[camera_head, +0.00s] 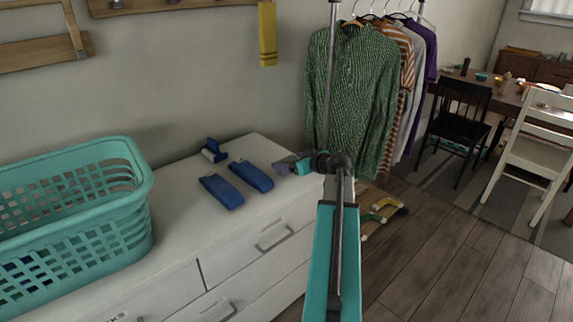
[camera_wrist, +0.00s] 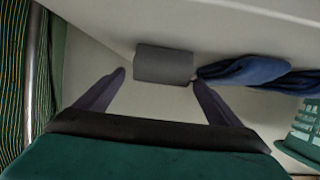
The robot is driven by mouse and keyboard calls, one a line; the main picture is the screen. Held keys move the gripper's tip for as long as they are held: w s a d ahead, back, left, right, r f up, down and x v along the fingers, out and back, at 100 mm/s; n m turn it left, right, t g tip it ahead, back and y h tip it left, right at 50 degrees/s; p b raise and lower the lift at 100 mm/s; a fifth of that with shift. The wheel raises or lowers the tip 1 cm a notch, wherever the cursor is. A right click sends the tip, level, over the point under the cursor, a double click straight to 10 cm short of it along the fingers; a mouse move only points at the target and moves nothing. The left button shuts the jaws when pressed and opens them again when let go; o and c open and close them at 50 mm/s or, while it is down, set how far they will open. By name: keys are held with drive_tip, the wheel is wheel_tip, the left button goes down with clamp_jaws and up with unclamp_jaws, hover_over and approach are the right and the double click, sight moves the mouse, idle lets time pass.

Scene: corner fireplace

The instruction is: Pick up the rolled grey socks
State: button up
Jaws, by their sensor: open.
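The rolled grey socks (camera_wrist: 163,65) show in the wrist view as a short dark grey roll on the pale dresser top (camera_wrist: 150,100). My gripper (camera_wrist: 159,78) is open, with one dark finger at each side of the near edge of the roll. The roll lies just beyond and partly between the fingertips; I cannot tell whether they touch it. In the head view my gripper (camera_head: 288,164) is low over the right end of the white dresser (camera_head: 180,187). There I cannot tell the grey socks apart from the grey fingers.
A dark blue bundle (camera_wrist: 240,72) lies close to the right of the roll. Two flat blue items (camera_head: 222,191) (camera_head: 252,175) and a small blue object (camera_head: 213,150) lie on the dresser. A teal basket (camera_head: 145,190) stands at left. Hanging clothes (camera_head: 350,90) are behind my gripper.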

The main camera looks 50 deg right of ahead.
sight(283, 160)
idle(0.3)
drive_tip(key=shift+p+x, duration=0.6)
drive_tip(key=shift+x, duration=2.05)
drive_tip(key=shift+s+a+f, duration=0.1)
drive_tip(key=shift+s+f, duration=0.05)
drive_tip(key=shift+f, duration=0.05)
drive_tip(key=c, duration=1.1)
drive_tip(key=shift+c, duration=0.2)
drive_tip(key=shift+r, duration=0.1)
